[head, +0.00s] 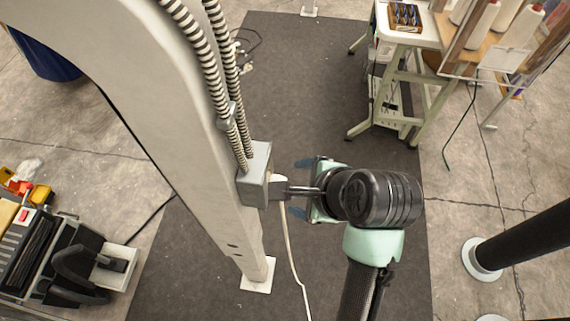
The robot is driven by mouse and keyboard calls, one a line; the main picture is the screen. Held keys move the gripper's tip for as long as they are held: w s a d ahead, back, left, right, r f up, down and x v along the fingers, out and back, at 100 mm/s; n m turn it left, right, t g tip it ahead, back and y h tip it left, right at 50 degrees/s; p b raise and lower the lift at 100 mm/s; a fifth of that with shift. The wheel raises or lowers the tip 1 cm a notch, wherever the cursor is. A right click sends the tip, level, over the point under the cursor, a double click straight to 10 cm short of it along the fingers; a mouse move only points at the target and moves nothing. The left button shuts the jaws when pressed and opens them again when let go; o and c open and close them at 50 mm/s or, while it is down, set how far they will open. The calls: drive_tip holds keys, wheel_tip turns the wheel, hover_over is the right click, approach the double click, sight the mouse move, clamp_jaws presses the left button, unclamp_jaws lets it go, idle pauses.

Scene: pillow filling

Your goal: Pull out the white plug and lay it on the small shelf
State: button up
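The white plug (278,188) sits at the right side of a grey socket box (256,178) on the pale slanted post. Its white cable hangs down from it. My gripper (299,188) is to the right of the plug and points left toward it. Its two blue fingers are spread wide, one above and one below the plug's level in the picture. A dark rod shows between the fingers, close to the plug. I cannot tell whether anything touches the plug. The wrist hides part of the gripper. I cannot identify the small shelf for certain.
The pale post (190,130) with striped conduits (228,95) stands left of my gripper. A machine (60,250) stands at lower left. The dark mat (320,70) is mostly clear.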

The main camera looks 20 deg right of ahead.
drive_tip(key=p+x, duration=0.2)
drive_tip(key=x, duration=1)
clamp_jaws()
idle(0.6)
drive_tip(key=shift+s+d+p, duration=0.4)
drive_tip(key=shift+s+d, duration=0.3)
drive_tip(key=shift+d, duration=0.3)
drive_tip(key=shift+s+d+p, duration=0.4)
drive_tip(key=shift+s+d, duration=0.3)
drive_tip(key=shift+d, duration=0.3)
